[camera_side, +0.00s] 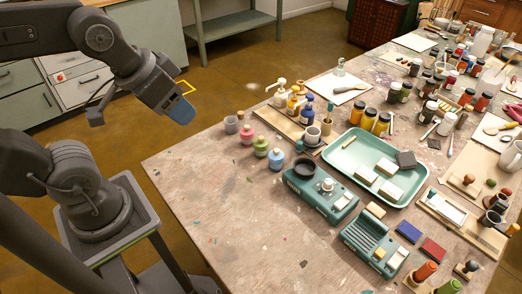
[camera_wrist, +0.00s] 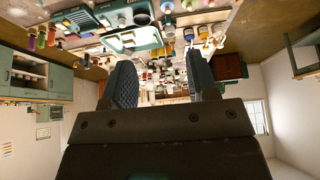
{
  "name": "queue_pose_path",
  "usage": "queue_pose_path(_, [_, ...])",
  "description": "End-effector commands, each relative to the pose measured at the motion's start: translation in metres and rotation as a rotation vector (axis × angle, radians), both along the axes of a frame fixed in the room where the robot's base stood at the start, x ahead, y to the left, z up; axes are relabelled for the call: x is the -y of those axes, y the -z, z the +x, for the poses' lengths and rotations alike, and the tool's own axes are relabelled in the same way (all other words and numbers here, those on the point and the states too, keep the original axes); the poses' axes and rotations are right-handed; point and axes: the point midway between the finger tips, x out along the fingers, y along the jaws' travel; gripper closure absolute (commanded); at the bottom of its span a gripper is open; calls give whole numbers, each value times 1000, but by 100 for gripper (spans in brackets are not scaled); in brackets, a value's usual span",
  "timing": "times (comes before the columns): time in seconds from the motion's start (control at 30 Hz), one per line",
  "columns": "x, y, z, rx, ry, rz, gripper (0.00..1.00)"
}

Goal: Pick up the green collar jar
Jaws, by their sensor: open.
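The middle one, with a green collar, is the green collar jar (camera_side: 261,147). A pink jar (camera_side: 247,134) stands behind it to the left and a blue jar (camera_side: 276,159) in front to the right. My gripper (camera_side: 180,109) is raised at upper left, beyond the table edge and well apart from the jars. In the wrist view, my gripper (camera_wrist: 162,75) shows two separated dark fingers with nothing held between them. I cannot surely pick out the green collar jar there.
The table's front left is clear.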

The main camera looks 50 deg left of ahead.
Motion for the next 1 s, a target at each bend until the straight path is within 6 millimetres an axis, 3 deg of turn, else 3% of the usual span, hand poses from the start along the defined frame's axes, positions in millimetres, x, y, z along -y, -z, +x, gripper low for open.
queue_pose_path(0.27, [0, 0, 0, 0, 0, 0, 20])
queue_pose_path(0.57, [-1, -1, 6, -11, -29, -13, 20])
queue_pose_path(0.77, [-8, -2, 50, -92, -256, -110, 20])
queue_pose_path(1.0, [-24, 23, 131, -208, -672, -247, 20])
